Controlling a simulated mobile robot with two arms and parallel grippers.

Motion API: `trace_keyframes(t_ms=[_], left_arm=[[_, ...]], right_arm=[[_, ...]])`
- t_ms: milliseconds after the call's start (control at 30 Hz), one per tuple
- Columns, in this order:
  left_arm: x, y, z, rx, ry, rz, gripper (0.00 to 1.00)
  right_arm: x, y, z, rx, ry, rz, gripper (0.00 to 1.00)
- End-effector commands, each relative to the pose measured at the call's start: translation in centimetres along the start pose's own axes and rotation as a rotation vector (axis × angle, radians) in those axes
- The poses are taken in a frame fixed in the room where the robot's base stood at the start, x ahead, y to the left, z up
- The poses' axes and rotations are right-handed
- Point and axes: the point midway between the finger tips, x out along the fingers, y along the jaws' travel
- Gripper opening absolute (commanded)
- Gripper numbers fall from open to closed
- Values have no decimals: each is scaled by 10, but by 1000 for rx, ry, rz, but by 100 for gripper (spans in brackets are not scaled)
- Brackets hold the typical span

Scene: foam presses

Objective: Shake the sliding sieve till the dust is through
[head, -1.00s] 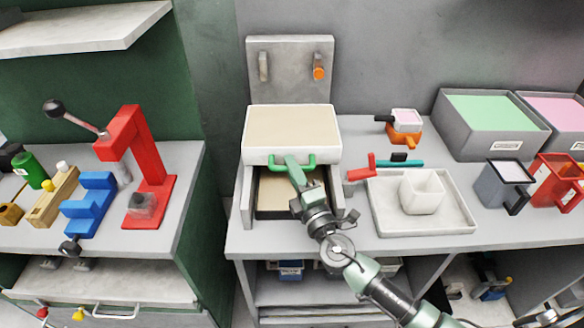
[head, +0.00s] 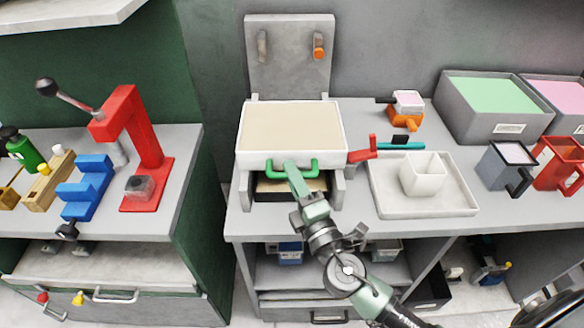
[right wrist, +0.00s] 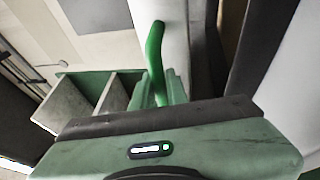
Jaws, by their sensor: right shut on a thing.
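The sliding sieve (head: 292,153) is a white-walled box with an even beige fill (head: 290,127). It sits on a grey stand (head: 246,194) on the bench, with a green handle (head: 313,168) on its front. My right gripper (head: 291,170) is shut on this handle; the green bar also shows in the right wrist view (right wrist: 155,55). Below the sieve, a dark-edged opening (head: 285,190) shows some beige, mostly hidden by the sieve and my gripper. I cannot tell how much dust has passed through. My left gripper is not in view.
Right of the stand lie a red handle piece (head: 362,152) and a white tray (head: 455,207) with a white cup (head: 422,176). A red press (head: 135,140) stands on the left bench. A grey backboard (head: 289,60) rises behind the sieve.

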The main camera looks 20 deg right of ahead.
Motion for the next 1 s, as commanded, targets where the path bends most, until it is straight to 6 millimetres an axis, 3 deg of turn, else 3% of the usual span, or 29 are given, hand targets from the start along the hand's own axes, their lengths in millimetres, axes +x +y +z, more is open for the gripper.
trace_keyframes(t_ms=[167, 200, 233, 267, 633, 1000], left_arm=[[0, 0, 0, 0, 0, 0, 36], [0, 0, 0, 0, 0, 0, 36], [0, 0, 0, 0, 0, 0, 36], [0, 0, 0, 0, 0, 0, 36], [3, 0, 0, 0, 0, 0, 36], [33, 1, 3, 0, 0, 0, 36]], right_arm=[[0, -1, 0, 0, 1, -3, 0], [0, -1, 0, 0, 1, -3, 26], [0, -1, 0, 0, 1, -3, 34], [0, -1, 0, 0, 1, -2, 36], [-5, -3, 0, 0, 1, -2, 36], [-63, -6, 0, 1, 0, -4, 36]])
